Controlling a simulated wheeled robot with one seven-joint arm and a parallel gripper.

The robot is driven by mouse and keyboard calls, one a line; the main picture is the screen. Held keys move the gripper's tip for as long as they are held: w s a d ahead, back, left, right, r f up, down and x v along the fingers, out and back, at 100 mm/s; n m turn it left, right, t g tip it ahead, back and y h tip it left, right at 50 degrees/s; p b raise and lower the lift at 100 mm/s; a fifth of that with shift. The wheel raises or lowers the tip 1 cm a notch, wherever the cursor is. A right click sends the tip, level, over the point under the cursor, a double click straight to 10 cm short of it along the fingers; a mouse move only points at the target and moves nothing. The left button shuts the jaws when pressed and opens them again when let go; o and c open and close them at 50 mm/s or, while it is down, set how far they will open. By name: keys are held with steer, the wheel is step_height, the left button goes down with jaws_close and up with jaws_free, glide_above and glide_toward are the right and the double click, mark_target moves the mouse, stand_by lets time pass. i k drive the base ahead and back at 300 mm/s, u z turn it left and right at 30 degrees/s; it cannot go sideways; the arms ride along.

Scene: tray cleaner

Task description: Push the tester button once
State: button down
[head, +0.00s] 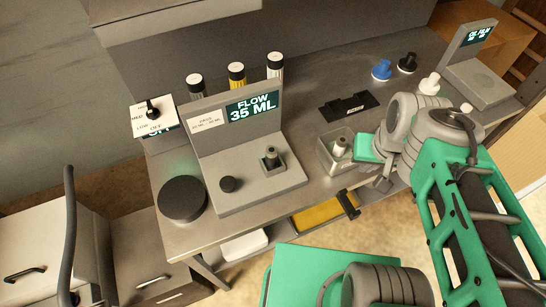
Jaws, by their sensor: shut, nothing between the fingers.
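The tester (240,197) is a grey L-shaped stand on the bench, left of centre. Its upright panel has a display (252,107) reading "FLOW 35 ML" and a white label with small print. A round black button (228,184) stands on the left of its base. A small dark and grey part (271,157) sits upright in a square holder on the right of the base. My gripper (382,184) is shut and empty, to the right of the tester and well apart from the button. My wrist partly hides its fingers.
An open grey box (327,160) holding a white-topped part stands between the tester and my gripper. A black disc (182,198) lies left of the tester. Several capped bottles stand behind it. A dial box (155,117) is at left, a scale (480,82) far right.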

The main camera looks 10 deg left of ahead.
mark_target(228, 183)
steer(key=z, duration=0.35)
steer(key=k, duration=1.2)
steer(key=u, duration=2)
steer(key=i, duration=0.5)
steer(key=z, duration=0.05)
